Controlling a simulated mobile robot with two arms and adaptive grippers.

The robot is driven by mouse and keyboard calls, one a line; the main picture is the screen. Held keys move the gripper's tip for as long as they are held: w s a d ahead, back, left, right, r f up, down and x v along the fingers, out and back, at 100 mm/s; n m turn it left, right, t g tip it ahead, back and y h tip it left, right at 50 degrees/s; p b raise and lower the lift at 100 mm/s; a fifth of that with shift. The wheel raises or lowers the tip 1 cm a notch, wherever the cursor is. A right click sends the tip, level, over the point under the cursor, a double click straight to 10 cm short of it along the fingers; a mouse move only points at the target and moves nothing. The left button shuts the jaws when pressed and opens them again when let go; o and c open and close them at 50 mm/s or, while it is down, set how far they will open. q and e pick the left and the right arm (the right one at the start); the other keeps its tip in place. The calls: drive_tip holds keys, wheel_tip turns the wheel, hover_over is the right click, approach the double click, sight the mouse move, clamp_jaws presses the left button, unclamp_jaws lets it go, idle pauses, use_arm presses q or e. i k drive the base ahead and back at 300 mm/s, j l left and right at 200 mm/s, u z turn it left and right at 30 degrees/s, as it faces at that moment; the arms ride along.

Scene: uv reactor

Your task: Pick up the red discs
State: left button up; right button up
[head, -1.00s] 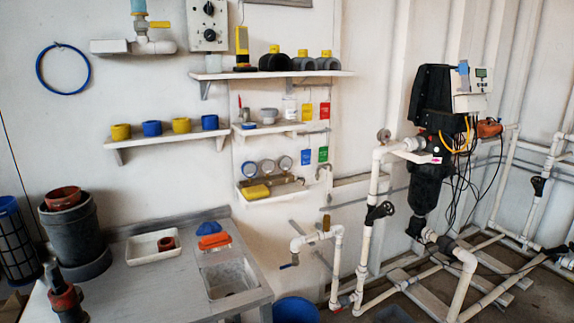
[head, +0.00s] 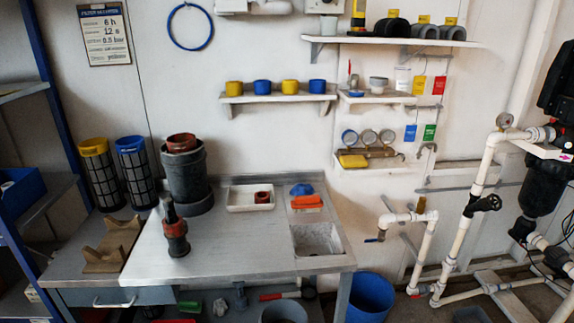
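I cannot clearly make out any flat red discs. A small red-brown ring-shaped piece (head: 263,197) lies in the white tray (head: 236,209) on the worktop. A red-brown round part (head: 181,143) sits on top of the large dark grey cylinder (head: 185,178). A smaller upright grey fitting (head: 169,211) with a red-brown collar (head: 176,232) stands nearer the front of the worktop. Neither of my grippers is in view.
The worktop (head: 225,250) has free room in its middle, with a sink (head: 318,240) at its right. A wooden cradle (head: 108,248) and two filter cartridges (head: 134,172) stand at left. A blue bucket (head: 370,297) stands on the floor. White pipes (head: 447,253) fill the right.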

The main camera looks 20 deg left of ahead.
sight(175, 231)
drive_tip(key=j+u, duration=0.1)
drive_tip(key=u, duration=0.35)
drive_tip(key=i+u, duration=0.1)
drive_tip(key=u, duration=0.3)
drive_tip(key=i+j+u, duration=0.1)
drive_tip(key=u, duration=0.35)
